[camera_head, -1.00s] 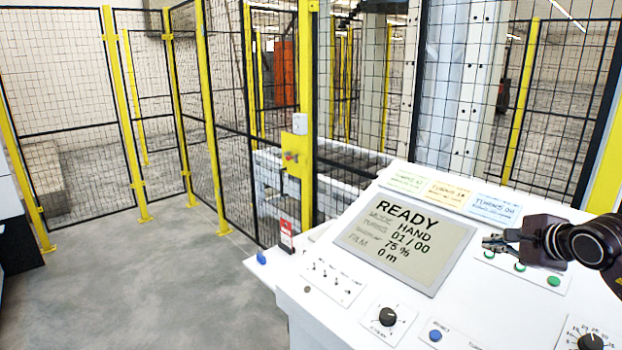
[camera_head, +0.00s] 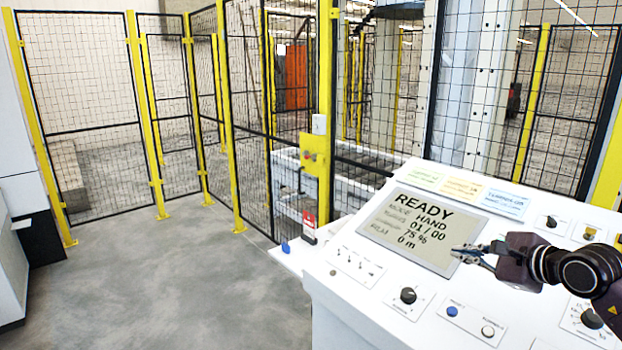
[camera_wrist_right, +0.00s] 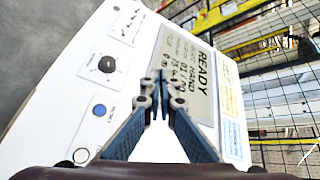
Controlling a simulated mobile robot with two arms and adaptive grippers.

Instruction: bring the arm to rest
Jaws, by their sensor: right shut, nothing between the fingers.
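My right gripper (camera_head: 462,251) comes in from the right in the head view, above the white control panel (camera_head: 330,302). Its fingers are shut and empty, in front of the lower right corner of the display (camera_head: 408,229). The display reads READY, HAND, 01 / 00, 75 % and 0 m. In the right wrist view the fingertips (camera_wrist_right: 162,88) are close together, pointing toward the display (camera_wrist_right: 183,75). I cannot tell how far they are above the panel. My left gripper is not in view.
The panel carries a black knob (camera_head: 408,295), a blue button (camera_head: 452,311), a white button (camera_head: 488,331) and coloured cards (camera_head: 459,188). Yellow-posted mesh fencing (camera_head: 85,120) stands behind and to the left. The grey floor (camera_head: 190,280) left of the panel is clear.

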